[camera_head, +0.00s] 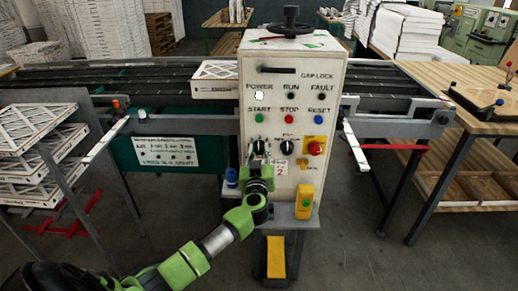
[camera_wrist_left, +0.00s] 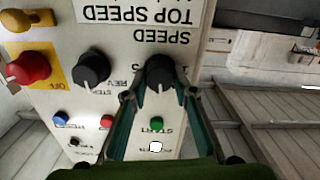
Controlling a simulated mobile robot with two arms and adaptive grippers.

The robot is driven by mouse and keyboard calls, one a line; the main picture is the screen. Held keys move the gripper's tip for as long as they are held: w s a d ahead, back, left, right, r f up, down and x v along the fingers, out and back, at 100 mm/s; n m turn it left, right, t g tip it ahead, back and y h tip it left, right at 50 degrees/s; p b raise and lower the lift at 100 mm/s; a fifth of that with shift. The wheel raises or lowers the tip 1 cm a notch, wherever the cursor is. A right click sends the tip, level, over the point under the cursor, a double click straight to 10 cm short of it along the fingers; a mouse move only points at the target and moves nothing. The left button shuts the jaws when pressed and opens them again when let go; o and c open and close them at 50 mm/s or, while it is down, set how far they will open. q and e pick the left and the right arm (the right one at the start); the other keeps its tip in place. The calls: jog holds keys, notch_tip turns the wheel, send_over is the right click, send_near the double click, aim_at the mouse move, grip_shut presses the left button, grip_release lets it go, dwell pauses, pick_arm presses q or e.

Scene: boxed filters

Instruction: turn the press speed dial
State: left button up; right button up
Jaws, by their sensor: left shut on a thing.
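The press speed dial (camera_head: 259,146) is a black knob on the left side of the white press control panel (camera_head: 262,190). In the left wrist view, which shows the panel upside down, the speed dial (camera_wrist_left: 160,72) sits below the word SPEED. My left gripper (camera_head: 258,159) reaches up to it from below. In the left wrist view the green fingers of my left gripper (camera_wrist_left: 160,90) stand on both sides of the dial and are shut on it. My right gripper is not in view.
A second black knob (camera_head: 287,146) is close beside the dial, with a red knob (camera_head: 315,148) on yellow further right. Start, stop and reset buttons (camera_head: 289,118) are above. A yellow box (camera_head: 304,201) stands at the lower right. Boxed filters (camera_head: 215,70) lie on the conveyor left.

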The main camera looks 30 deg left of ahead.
pick_arm(q)
jog(key=n+p, duration=0.2)
jog(key=n, duration=0.1)
jog(key=shift+p, duration=0.3)
jog(key=shift+s+f+n+p, duration=0.1)
jog(key=shift+n+p, duration=0.6)
jog(key=shift+n, duration=1.3)
jog(key=shift+a+n, duration=0.1)
jog(key=shift+n, duration=0.2)
jog(key=o, duration=1.1)
jog(key=v, duration=1.2)
